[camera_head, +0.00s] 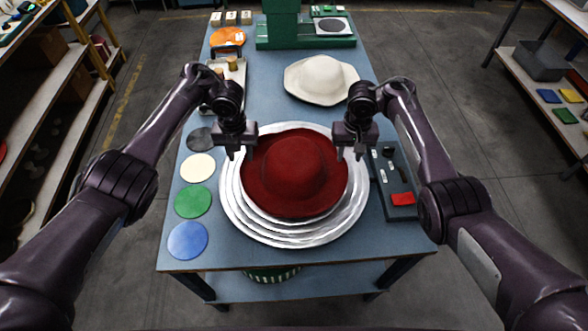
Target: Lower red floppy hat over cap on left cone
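The red floppy hat (295,178) is in the middle of the blue table, crown up, over a stack of silvery round plates (300,236). I cannot tell whether it rests on them or is held just above. My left gripper (239,155) is at the hat's left brim edge and my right gripper (349,156) is at its right brim edge, both pointing down. No cone and no cap on a cone can be made out; anything under the hat is hidden.
A cream hat (322,78) lies behind. A green press (288,30) stands at the back, with an orange item (228,38) to its left. Black, cream, green (193,201) and blue discs line the left edge. A dark tray (391,178) with small parts lies right.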

